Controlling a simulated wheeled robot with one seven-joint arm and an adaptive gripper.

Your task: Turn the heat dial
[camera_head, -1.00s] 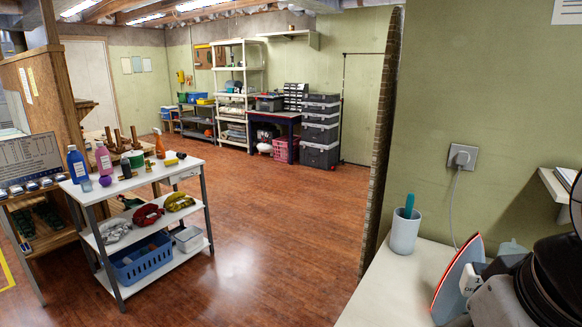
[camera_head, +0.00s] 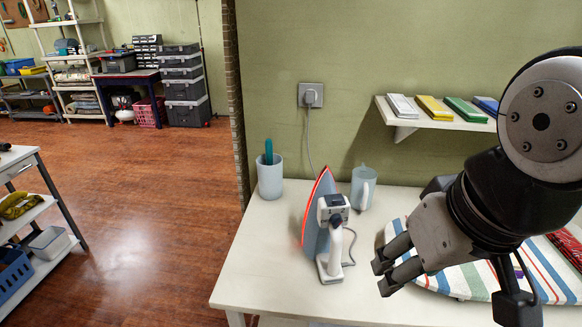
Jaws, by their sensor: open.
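A clothes iron (camera_head: 312,238) stands upright on its heel on the white table (camera_head: 265,272), with its red-edged soleplate to the left and its white handle to the right. A small grey and white block (camera_head: 334,210) sits on the iron's upper part; it may bear the heat dial, but its markings are too small to read. My gripper (camera_head: 384,277) is to the right of the iron, over the striped ironing surface. Its two dark fingers are apart and empty, pointing left, and do not appear to touch the iron.
A cup with a teal-handled tool (camera_head: 269,180) and a pale jug (camera_head: 362,190) stand behind the iron. A cord runs down from the wall socket (camera_head: 311,96). A shelf with coloured items (camera_head: 398,132) hangs above. The table's left front is clear.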

